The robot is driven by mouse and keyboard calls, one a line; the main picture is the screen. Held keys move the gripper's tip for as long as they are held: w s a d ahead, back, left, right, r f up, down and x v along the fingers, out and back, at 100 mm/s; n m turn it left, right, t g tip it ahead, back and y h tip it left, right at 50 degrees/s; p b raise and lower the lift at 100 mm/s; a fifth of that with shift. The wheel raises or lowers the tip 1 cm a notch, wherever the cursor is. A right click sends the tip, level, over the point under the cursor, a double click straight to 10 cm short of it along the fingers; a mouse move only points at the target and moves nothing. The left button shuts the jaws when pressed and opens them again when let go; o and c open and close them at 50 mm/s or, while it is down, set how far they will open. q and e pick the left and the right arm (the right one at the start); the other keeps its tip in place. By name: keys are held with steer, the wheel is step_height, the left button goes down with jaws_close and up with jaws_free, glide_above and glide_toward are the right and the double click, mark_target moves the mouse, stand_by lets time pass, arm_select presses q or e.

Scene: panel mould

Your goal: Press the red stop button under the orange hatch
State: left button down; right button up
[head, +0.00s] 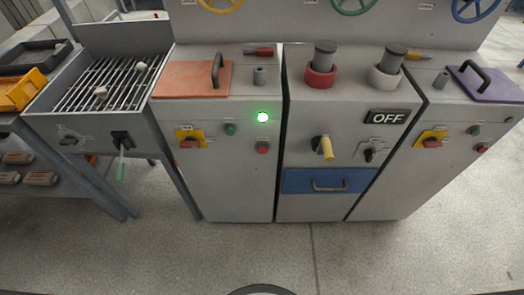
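The orange hatch (188,82) lies flat and shut on the top of the left cabinet, with a dark upright handle (217,70) near its right edge. What is beneath it is hidden. On the cabinet front below sit a red round button (263,148), a dark green button (230,129) and a lit green lamp (263,117). A red switch on a yellow plate (187,139) is to their left. Neither of my grippers is in view.
A grill-topped bench (104,87) with small pale blocks stands left of the cabinet. The middle cabinet has a yellow lever (326,148), an OFF sign (387,117) and a blue drawer (300,182). A purple hatch (490,85) is at right. The floor in front is clear.

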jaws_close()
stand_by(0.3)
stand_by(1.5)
